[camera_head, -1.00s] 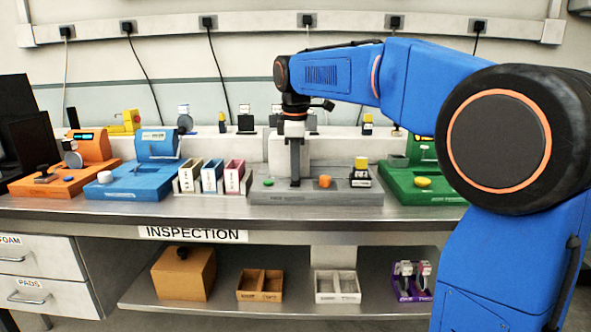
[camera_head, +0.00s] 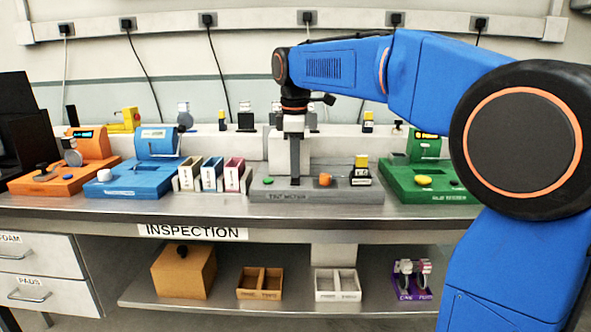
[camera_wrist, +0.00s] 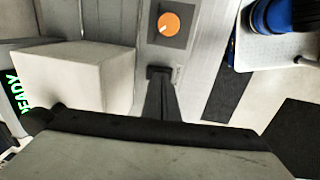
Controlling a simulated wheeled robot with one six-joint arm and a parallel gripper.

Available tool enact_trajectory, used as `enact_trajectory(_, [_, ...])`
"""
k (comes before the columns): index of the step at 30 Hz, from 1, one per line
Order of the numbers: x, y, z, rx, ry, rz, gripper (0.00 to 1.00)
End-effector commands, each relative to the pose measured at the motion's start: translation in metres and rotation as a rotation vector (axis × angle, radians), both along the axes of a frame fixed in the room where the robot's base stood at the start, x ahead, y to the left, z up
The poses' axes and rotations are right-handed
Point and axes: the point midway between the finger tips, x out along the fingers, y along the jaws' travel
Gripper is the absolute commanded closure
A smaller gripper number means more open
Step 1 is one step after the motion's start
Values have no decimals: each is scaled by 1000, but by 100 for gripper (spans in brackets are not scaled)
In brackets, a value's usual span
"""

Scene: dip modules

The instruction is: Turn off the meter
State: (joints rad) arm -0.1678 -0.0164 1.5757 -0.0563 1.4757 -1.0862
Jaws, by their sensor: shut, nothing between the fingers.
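The grey tint meter (camera_head: 335,194) sits at the middle right of the bench, with a green button (camera_head: 268,181) on its left and an orange knob (camera_head: 325,179) right of centre. In the wrist view the orange knob (camera_wrist: 169,23) shows a white mark, and part of a green lit display reading "READY" (camera_wrist: 14,92) shows at the left edge. My gripper (camera_head: 295,182) points straight down over the meter, between the button and the knob, shut and empty. Its fingertips (camera_wrist: 158,72) are apart from the knob in the wrist view. I cannot tell whether they touch the meter's top.
A green device (camera_head: 425,180) is to the right. A rack of slots (camera_head: 212,174), a blue device (camera_head: 135,182) and an orange device (camera_head: 65,178) are to the left. A pale block (camera_wrist: 75,75) stands near my fingers.

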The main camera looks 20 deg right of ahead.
Motion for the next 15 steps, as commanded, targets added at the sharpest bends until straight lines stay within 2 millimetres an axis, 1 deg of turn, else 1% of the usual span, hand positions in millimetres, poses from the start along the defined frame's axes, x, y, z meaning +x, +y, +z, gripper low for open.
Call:
enact_trajectory(5, [-11, 6, 31, 1, -1, -1, 100])
enact_trajectory(12, [-16, 8, 78, 1, -1, -2, 100])
enact_trajectory(15, [-18, 9, 96, 0, 0, -2, 100])
